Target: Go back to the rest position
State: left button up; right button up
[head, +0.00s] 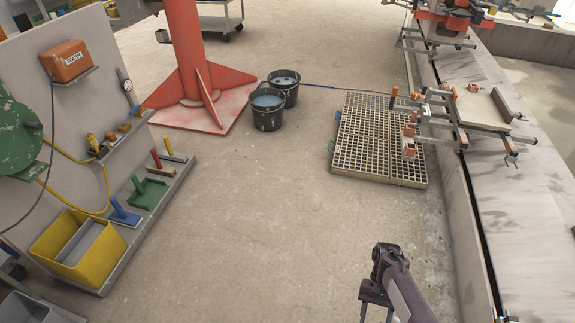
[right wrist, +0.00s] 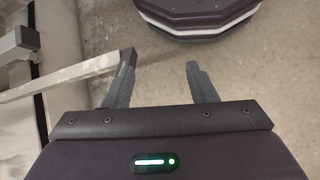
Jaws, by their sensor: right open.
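My right gripper (right wrist: 160,82) shows in the right wrist view with its two grey fingers spread apart and nothing between them. Bare floor lies behind the fingers. In the head view my right arm comes in at the bottom right, over clear concrete floor, with the gripper (head: 376,293) hanging at its end. My left gripper is not in the head view.
A long track (head: 510,170) with clamp fixtures runs along the right. A slatted pallet (head: 380,142) lies beside it. Two black buckets (head: 267,112) stand by a red column (head: 188,50). A yellow bin (head: 75,250) stands at left. The middle floor is clear.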

jog(key=s+a+r+n+t, duration=0.1)
jog(key=a+r+n+t, duration=0.2)
jog(key=r, duration=0.6)
jog(key=s+a+r+n+t+h, duration=0.15)
jog(key=r+t, duration=0.35)
jog(key=r, duration=0.5)
jog(key=s+a+r+n+t, duration=0.2)
jog(key=r+n+t, duration=0.1)
jog(key=r, duration=0.6)
notch_tip(320, 180, down, 26)
jog(key=p, duration=0.2)
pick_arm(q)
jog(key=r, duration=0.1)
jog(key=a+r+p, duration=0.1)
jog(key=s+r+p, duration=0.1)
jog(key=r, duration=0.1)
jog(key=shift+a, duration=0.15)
pick_arm(e)
jog(key=s+d+f+g, duration=0.1)
jog(key=s+d+f, duration=0.1)
jog(key=s+f, duration=0.7)
jog(key=s+d+f+g, duration=0.1)
jog(key=s+d+f, duration=0.1)
jog(key=s+f, duration=0.7)
jog(key=s, duration=0.3)
jog(key=shift+s+f, duration=0.15)
jog(key=shift+f, duration=0.05)
